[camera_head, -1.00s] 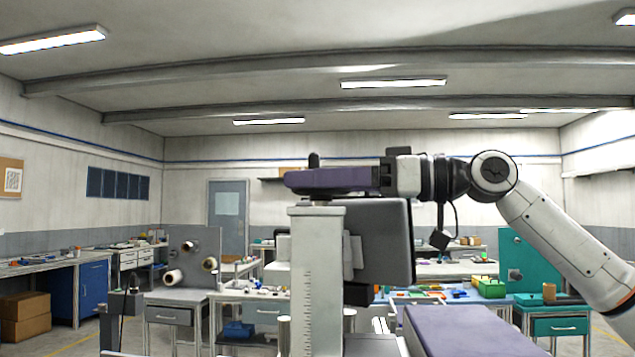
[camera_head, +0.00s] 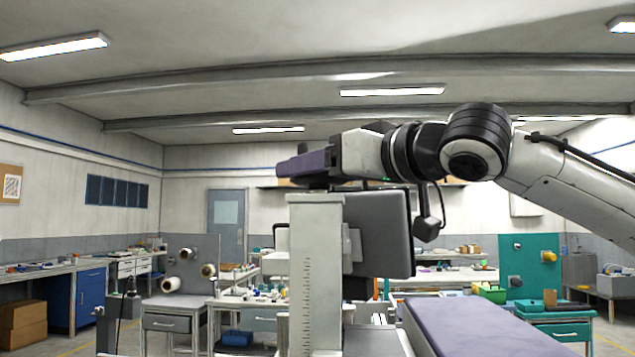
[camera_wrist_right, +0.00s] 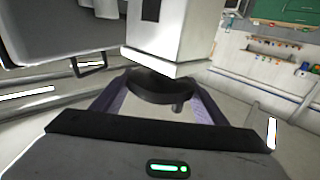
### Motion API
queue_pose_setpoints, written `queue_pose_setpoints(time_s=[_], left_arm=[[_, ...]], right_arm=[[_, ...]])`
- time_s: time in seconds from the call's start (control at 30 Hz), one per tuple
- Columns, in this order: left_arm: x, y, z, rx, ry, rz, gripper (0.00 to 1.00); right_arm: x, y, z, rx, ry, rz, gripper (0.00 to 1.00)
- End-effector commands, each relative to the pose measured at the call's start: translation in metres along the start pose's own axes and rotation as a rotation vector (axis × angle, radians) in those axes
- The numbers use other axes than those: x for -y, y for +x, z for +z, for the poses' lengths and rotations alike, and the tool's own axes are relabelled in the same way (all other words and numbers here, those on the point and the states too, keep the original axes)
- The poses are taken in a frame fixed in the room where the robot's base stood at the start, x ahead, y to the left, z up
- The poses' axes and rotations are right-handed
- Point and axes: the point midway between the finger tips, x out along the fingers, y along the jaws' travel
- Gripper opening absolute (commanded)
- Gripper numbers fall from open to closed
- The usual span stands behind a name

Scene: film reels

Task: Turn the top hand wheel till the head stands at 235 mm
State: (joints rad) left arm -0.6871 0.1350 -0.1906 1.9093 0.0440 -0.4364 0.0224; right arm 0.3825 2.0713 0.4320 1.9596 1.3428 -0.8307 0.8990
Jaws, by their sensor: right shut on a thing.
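A pale column (camera_head: 316,275) with a ruled scale stands in the middle of the head view; its figures are too small to read. The dark grey boxy head (camera_head: 385,235) is mounted on its right side, near the top. The black hand wheel (camera_wrist_right: 160,84) is on the column's end, with a small knob hanging off it in the right wrist view. My right gripper (camera_head: 292,168) is at the column top, its purple fingers on either side of the wheel and shut on it. The fingers partly hide the wheel in the head view. My left gripper is out of view.
A long purple-topped bed (camera_head: 485,325) lies at the front right, below the head. Workbenches with small parts stand behind, including a grey one (camera_head: 180,302) with spools and a teal one (camera_head: 535,312).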

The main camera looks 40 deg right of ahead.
Motion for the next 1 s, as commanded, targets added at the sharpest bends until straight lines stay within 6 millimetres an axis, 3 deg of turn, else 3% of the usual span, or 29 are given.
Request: queue_pose_setpoints(time_s=[0.5, 1.0], left_arm=[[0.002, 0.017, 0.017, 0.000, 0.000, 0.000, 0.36], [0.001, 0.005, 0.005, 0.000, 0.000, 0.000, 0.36]], right_arm=[[0.000, 0.001, 0.003, 0.005, -0.006, 0.493, 0.44], [-0.003, 0.001, 0.001, 0.010, 0.002, 0.843, 0.44]])
